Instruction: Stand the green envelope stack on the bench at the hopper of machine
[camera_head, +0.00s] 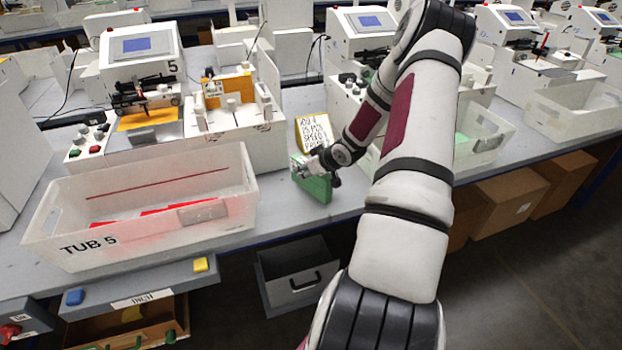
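The green envelope stack (316,187) is a green block on the bench near its front edge, just right of machine 5. My gripper (320,172) is at the upper part of the stack, with finger parts at its left and right sides. I cannot tell whether the fingers press on it or whether the stack rests on the bench. Machine 5 (140,62) is white with a blue screen and holds yellow-orange envelopes (226,88) in its upright holder. Another machine (362,38) stands behind my arm, its hopper area partly hidden.
A translucent bin marked TUB 5 (150,245) with red items stands in front of machine 5. A yellow handwritten sign (314,131) stands behind the stack. Another clear tub (480,140) is right of my arm. A grey drawer (292,278) and cardboard boxes (508,205) are below the bench.

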